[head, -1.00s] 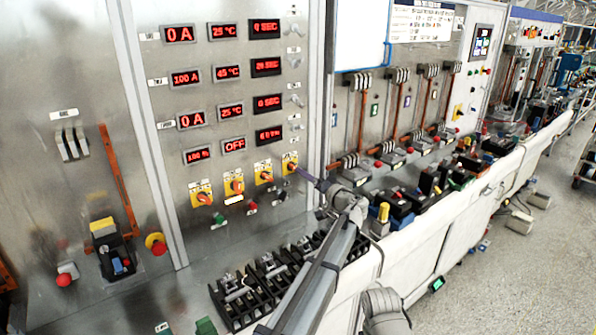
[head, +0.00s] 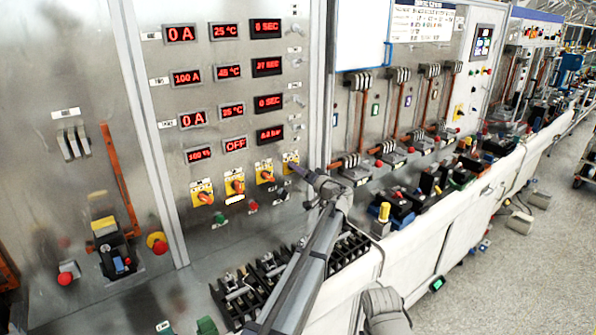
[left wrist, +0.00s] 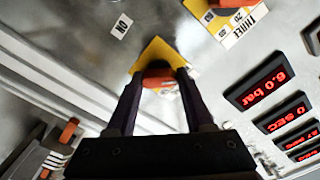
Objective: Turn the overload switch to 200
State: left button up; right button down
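The test panel has a row of yellow switch plates with orange knobs. My left gripper (head: 292,165) reaches in from the lower right to the rightmost switch (head: 287,157) of this row. In the left wrist view its dark fingers (left wrist: 159,76) stand on both sides of that switch's orange knob (left wrist: 157,79), and they look closed on it. The yellow plate (left wrist: 152,52) behind appears tilted against the fingers. The switch's label and scale are too small or covered to read.
Neighbouring yellow switches (head: 265,173) sit close on the left. Black terminal blocks (head: 237,297) lie on the bench below my arm. A frame post (head: 316,85) stands just right.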

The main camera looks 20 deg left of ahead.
pick_arm(q)
grip_shut()
jog(key=shift+m, duration=8.8)
jog(key=o, duration=0.6)
grip_release()
jog(key=shift+c, duration=0.2)
